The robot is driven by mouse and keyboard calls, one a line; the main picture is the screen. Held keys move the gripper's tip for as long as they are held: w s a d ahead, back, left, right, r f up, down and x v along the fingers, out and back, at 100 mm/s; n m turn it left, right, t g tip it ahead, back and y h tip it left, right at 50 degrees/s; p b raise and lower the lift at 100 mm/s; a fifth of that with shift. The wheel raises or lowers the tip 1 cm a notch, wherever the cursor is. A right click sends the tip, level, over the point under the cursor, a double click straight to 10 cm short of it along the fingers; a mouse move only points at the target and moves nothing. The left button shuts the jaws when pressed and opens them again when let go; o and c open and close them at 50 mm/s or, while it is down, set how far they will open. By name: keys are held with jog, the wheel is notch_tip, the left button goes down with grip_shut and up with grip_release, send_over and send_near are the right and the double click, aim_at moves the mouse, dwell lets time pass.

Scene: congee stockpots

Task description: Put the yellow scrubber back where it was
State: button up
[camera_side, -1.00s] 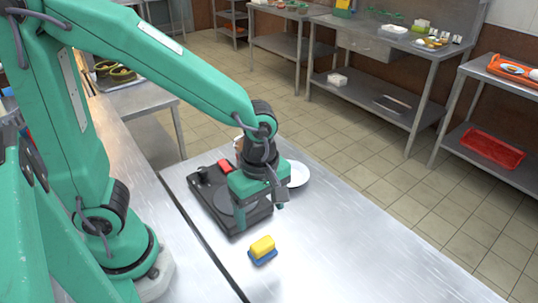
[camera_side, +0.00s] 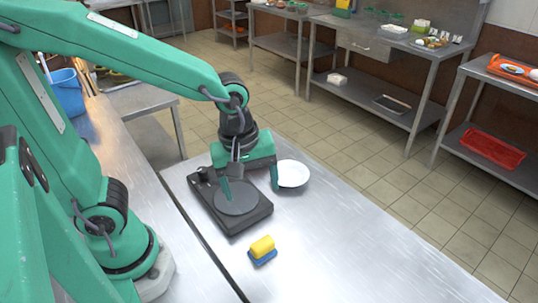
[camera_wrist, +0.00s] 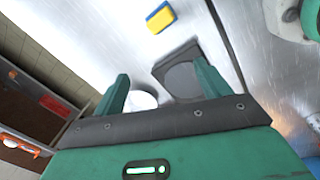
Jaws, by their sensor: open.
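The yellow scrubber (camera_side: 262,244) sits on a blue base (camera_side: 263,257) on the steel table, at the near side of a black appliance. It also shows near the top of the wrist view (camera_wrist: 160,17), with a blue strip along one side. My gripper (camera_side: 249,187) is open and empty, with its two fingers apart. It is over the far part of the black appliance, well away from the scrubber. In the wrist view my gripper (camera_wrist: 160,82) has the appliance and a white dish between or just beyond its fingers.
The black appliance (camera_side: 255,216) with a round grey plate stands below my gripper. A white dish (camera_side: 293,174) lies just right of it. The steel table (camera_side: 350,240) is clear to the right of the scrubber. A seam runs along the table's left side.

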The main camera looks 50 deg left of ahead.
jog(key=s+a+r+m+t, duration=0.3)
jog(key=a+r+m, duration=0.5)
jog(key=m, duration=0.5)
jog(key=shift+s+a+t, duration=0.25)
jog(key=shift+s+t, duration=0.15)
jog(key=shift+t, duration=0.1)
dwell(0.6)
